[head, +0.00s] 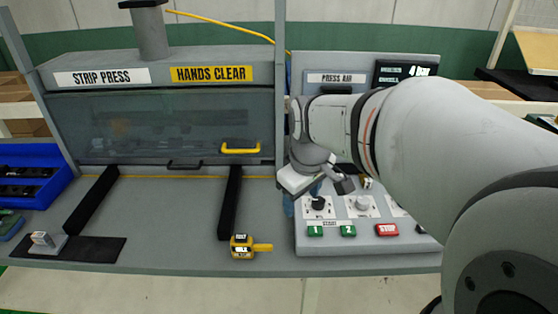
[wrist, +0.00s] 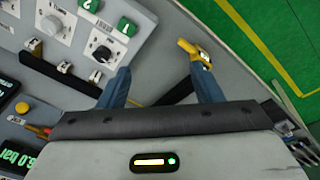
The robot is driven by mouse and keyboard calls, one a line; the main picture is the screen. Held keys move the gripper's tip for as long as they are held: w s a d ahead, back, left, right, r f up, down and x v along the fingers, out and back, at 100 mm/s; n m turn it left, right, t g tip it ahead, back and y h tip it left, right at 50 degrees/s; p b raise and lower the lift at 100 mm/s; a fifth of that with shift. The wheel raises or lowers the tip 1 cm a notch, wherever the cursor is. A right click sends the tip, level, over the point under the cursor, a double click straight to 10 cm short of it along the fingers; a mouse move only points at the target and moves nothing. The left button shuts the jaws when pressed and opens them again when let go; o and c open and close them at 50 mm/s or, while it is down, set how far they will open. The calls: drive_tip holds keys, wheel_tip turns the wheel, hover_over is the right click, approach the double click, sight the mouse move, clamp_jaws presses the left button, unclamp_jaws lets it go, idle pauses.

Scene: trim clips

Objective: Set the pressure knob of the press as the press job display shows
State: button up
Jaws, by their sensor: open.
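The press control panel (head: 310,240) is at the right of the bench, partly behind my arm. It has a black knob (head: 318,204) and a light grey knob (head: 362,203); both also show in the wrist view, the black one (wrist: 102,52) beside the grey one (wrist: 53,25). Their labels are too small to read. In the wrist view a green readout (wrist: 20,162) seems to read "6.0 bar". My gripper (wrist: 162,88) is open and empty, its blue fingers apart near the black knob.
Green buttons (head: 315,231) and a red STOP button (head: 387,230) line the panel's front. A yellow tape measure (head: 242,246) lies left of the panel. A blue bin (head: 35,175) stands far left.

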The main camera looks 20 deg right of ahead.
drive_tip(key=w+d+f+n+g+b, duration=0.1)
drive_tip(key=w+d+f+n, duration=0.2)
drive_tip(key=w, duration=0.2)
drive_tip(key=w+d+f+n+b, duration=0.1)
drive_tip(key=w+d+f+n, duration=0.15)
drive_tip(key=w, duration=0.25)
drive_tip(key=n+g, duration=0.1)
drive_tip(key=n, duration=0.3)
hover_over(319, 200)
drive_tip(key=f, duration=0.5)
drive_tip(key=shift+s+a+f+b, duration=0.15)
drive_tip(key=shift+a+f+b, duration=0.15)
drive_tip(key=shift+b, duration=0.1)
drive_tip(key=shift+n, duration=0.25)
drive_tip(key=f, duration=0.5)
drive_tip(key=f+p, duration=0.1)
drive_tip(key=f, duration=0.2)
drive_tip(key=shift+w+d+f, duration=0.25)
drive_tip(key=shift+d, duration=0.05)
